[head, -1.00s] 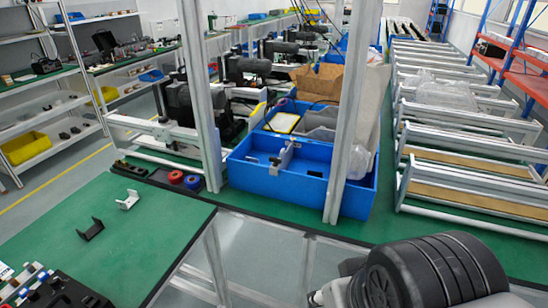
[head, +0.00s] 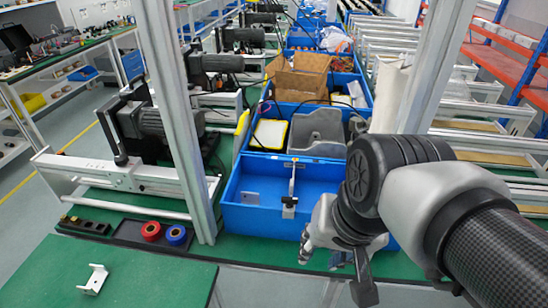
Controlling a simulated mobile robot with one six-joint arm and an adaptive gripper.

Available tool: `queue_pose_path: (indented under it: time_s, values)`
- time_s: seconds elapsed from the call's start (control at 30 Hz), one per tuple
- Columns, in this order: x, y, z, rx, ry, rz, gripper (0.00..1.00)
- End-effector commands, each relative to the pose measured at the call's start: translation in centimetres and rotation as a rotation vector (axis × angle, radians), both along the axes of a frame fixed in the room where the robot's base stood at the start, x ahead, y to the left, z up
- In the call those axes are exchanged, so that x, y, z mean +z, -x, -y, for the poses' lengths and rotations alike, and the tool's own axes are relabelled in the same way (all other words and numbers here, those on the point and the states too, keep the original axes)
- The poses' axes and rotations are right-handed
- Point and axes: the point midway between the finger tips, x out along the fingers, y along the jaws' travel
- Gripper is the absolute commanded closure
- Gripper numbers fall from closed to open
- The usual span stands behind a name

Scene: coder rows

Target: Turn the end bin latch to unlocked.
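The end bin (head: 262,215) is the nearest blue bin, just beyond the green table. A small metal latch with a dark lower part (head: 289,205) sits at the top of its front wall, in line with a thin upright divider. Whether the latch is turned to locked or unlocked is too small to tell. My gripper (head: 335,266) hangs to the right of the latch and nearer the camera, in front of the bin's right part. Its dark fingers look spread apart with nothing between them. It is apart from the latch. My arm hides the bin's right end.
A metal post (head: 178,110) rises left of the bin, and another (head: 432,75) stands to its right behind my arm. Red and blue rolls (head: 163,233) sit in a black tray. A white bracket (head: 93,279) lies on the green table. Further blue bins run back behind.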

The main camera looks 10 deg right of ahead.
Motion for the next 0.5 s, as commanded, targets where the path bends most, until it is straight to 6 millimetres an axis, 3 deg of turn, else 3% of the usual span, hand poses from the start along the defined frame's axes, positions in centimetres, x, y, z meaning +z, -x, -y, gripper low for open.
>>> queue_pose_path:
  time_s: [0.27,0.5]
  values:
    - [2.4,-5.8,0.5,-0.358,-0.173,-0.111,0.68]
    - [2.8,-13.9,2.2,-0.851,-0.38,-0.272,0.68]
